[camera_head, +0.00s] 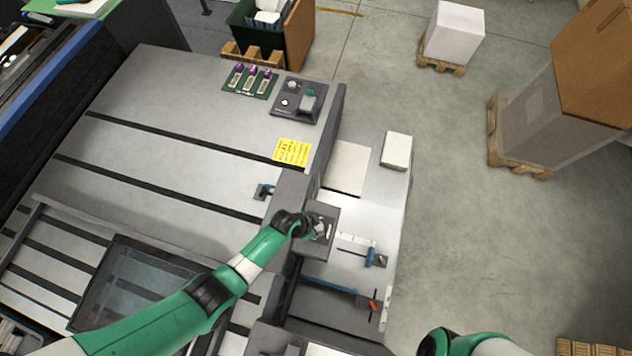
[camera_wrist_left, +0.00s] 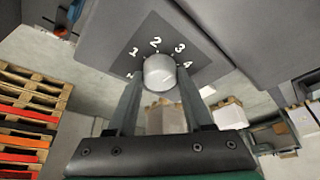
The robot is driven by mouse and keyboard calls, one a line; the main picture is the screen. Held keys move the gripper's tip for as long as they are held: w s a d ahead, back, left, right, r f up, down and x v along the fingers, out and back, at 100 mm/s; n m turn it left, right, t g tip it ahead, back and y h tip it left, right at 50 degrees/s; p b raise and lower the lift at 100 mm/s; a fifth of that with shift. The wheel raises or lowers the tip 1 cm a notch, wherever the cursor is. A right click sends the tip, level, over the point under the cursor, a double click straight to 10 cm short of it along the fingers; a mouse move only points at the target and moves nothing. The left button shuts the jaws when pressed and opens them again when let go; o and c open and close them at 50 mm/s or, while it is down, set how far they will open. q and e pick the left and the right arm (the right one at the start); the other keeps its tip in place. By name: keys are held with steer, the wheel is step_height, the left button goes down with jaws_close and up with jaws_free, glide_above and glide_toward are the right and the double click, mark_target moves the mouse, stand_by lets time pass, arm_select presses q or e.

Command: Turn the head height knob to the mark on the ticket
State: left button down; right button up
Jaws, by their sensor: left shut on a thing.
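The head height knob (camera_wrist_left: 160,72) is a light grey round knob on a dark dial plate (camera_wrist_left: 152,42). In the left wrist view the white numbers 1, 2, 3 and 4 show around it, and another mark at the lower left is partly hidden. My left gripper (camera_head: 319,231) is at the dark head unit in the head view. In the left wrist view its two fingers (camera_wrist_left: 158,88) are shut on the knob, one on each side. The knob's pointer cannot be made out. The ticket (camera_head: 292,151) is a yellow sheet on the machine top; its writing is too small to read.
A control panel (camera_head: 298,101) and a green board with purple-topped parts (camera_head: 250,81) lie at the back of the machine top. A blue-handled clamp (camera_head: 375,258) stands right of the head. Part of my right arm shows at the bottom.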

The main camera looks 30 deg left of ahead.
arm_select(q)
steer(key=shift+s+n, duration=0.1)
steer(key=shift+n, duration=0.4)
steer(key=shift+d+n+y, duration=0.1)
steer(key=shift+n+y, duration=0.3)
steer(key=shift+n, duration=0.2)
steer(key=shift+n+t+y, duration=0.3)
steer(key=shift+n, duration=0.6)
steer(key=n, duration=0.2)
steer(key=n+y, duration=0.1)
steer(key=n, duration=0.1)
steer(key=shift+d+y+b, duration=0.15)
steer(key=shift+y+b, duration=0.15)
steer(key=n+y, duration=0.1)
steer(key=n, duration=0.2)
steer(key=shift+d+n+g+y+p, duration=0.1)
steer(key=shift+n+g+y+p, duration=0.25)
steer(key=shift+n, duration=0.65)
steer(key=n+y, duration=0.1)
steer(key=n, duration=0.1)
steer(key=shift+f+n+g+b, duration=0.15)
steer(key=shift+n+g+b, duration=0.15)
steer(key=shift+g+b, duration=0.05)
steer(key=shift+n+g+b, duration=0.3)
steer(key=shift+n+b, duration=0.15)
steer(key=shift+n, duration=0.55)
steer(key=shift+w+n, duration=0.2)
steer(key=shift+n, duration=0.1)
